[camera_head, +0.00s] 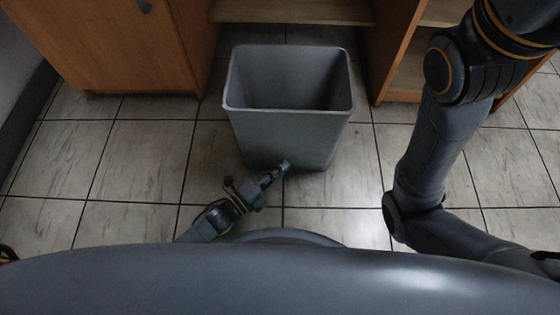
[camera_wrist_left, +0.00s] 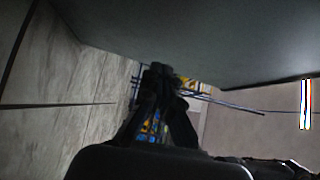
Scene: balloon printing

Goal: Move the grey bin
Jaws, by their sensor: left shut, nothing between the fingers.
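The grey bin (camera_head: 285,135) stands upright and empty on the tiled floor in the middle of the head view, in front of an open gap between wooden cabinets. My left gripper (camera_head: 284,166) is shut and empty, low at the front face of the bin near its base. I cannot tell whether it touches the bin. In the left wrist view the closed fingers (camera_wrist_left: 158,75) show beside a large grey surface of the bin (camera_wrist_left: 200,35). My right arm crosses the right side of the head view, but its gripper is not in view.
A wooden cabinet (camera_head: 110,45) stands behind left of the bin, and a wooden shelf unit (camera_head: 400,60) stands behind right. A low wooden shelf (camera_head: 290,11) spans between them. The tiled floor (camera_head: 130,165) to the left of the bin is clear.

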